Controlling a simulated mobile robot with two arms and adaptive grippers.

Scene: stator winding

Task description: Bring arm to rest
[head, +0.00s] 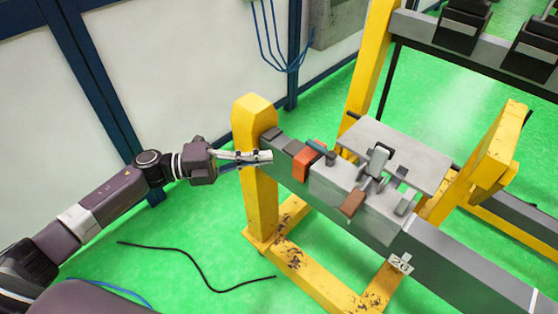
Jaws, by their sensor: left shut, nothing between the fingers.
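My left arm reaches in from the left in the head view. Its gripper (262,157) is shut and empty, in front of the upper part of the yellow post (258,180). Its fingers point right, toward the near end of the grey beam. I cannot tell whether the fingertips touch the post or the beam. My right gripper is not in view.
The long grey beam (455,262) carries an orange block (305,164), a brown block (353,203) and a grey plate (400,152). A black cable (190,262) lies on the green floor (180,225). A white wall (180,70) with blue frames stands behind. The floor left of the post is mostly clear.

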